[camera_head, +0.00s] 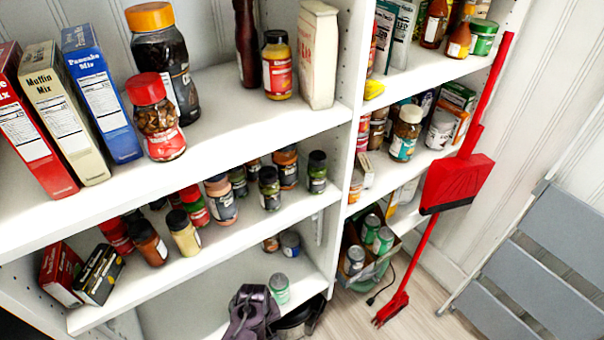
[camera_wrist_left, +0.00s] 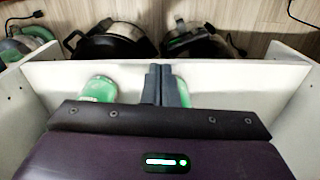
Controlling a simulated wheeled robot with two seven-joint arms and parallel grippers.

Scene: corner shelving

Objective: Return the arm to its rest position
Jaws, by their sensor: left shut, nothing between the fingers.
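My left gripper (camera_head: 252,315) is the dark purple shape at the bottom of the head view, low in front of the left shelving. In the left wrist view its two dark fingers (camera_wrist_left: 160,85) are together with nothing between them. A green-topped can (camera_wrist_left: 98,90) stands just left of the fingers, and another green can (camera_wrist_left: 184,92) is partly hidden behind them on the right. In the head view a green can (camera_head: 279,288) stands on the low shelf beside the gripper. My right gripper is not in view.
The white upper shelf (camera_head: 240,110) holds boxes, jars and bottles. The shelf below (camera_head: 225,243) holds several small jars. A red broom and dustpan (camera_head: 455,183) lean at the right, near a grey step ladder (camera_head: 545,265). Dark pots (camera_wrist_left: 115,40) sit beyond the low shelf.

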